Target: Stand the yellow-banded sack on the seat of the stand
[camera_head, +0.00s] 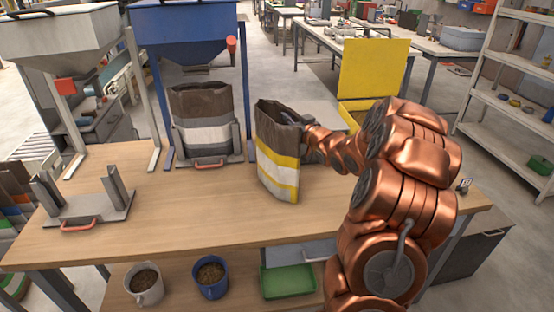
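The yellow-banded sack (278,162) is dark brown on top with white and yellow bands below. It is tilted, over the table's middle; I cannot tell whether its base touches the wood. My gripper (292,117) is at the right side of its open top, shut on the rim, with the fingers partly hidden by the sack. A low grey stand (110,209) with upright side plates and a red handle is at the left, its seat empty. A second stand (236,157) under the blue hopper holds a white-banded sack (203,122).
A white hopper (62,38) and a blue hopper (185,32) stand at the back, with legs rising from the table (200,228). A yellow panel (372,68) is behind my arm. Two mugs and a green tray (288,281) are on the lower shelf. The front of the table is clear.

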